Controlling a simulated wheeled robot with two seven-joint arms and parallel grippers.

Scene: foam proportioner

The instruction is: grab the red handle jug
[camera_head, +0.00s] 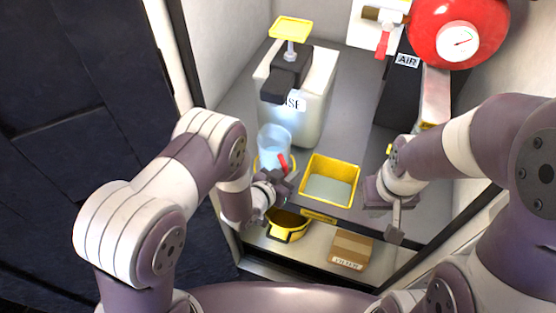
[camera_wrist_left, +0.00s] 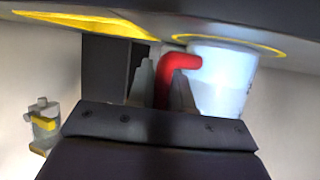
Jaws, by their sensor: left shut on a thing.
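The jug (camera_head: 274,143) is clear and pale blue, with a red handle (camera_head: 283,163) on its near right side. It stands upright at a yellow ring on the shelf, in front of the large white container. My left gripper (camera_head: 280,180) is shut on the red handle. In the left wrist view the handle (camera_wrist_left: 173,72) sits between the two grey fingers, and the jug (camera_wrist_left: 222,82) is to their right, by the yellow ring. My right gripper (camera_head: 395,222) hangs at the right, away from the jug; its fingers are too unclear to judge.
A yellow-rimmed tray (camera_head: 333,168) lies just right of my left gripper. The white container (camera_head: 311,112) with a black and yellow pump stands behind the jug. A yellow bucket (camera_head: 288,222) and cardboard box (camera_head: 351,249) sit below. A red tank (camera_head: 455,30) is at upper right.

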